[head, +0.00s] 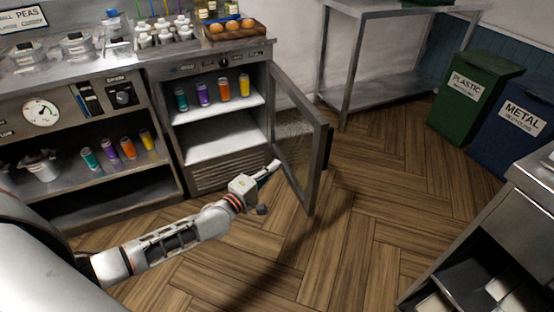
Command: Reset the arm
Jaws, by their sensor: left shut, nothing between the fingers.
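My left arm comes in from the left, and my left gripper (269,172) is shut and empty. In the picture it lies at the lower part of an open glass door (312,160) of a small fridge (215,178). I cannot tell whether it touches the door. The door stands swung out to the right. My right gripper is not in view.
Several coloured cans stand on the fridge's upper shelf (220,107); its lower shelf (212,145) is empty. More cans stand on the left counter's shelf (130,170). A steel table (385,95), a green bin (470,100) and a blue bin (510,140) stand right. Wooden floor (370,210) is clear.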

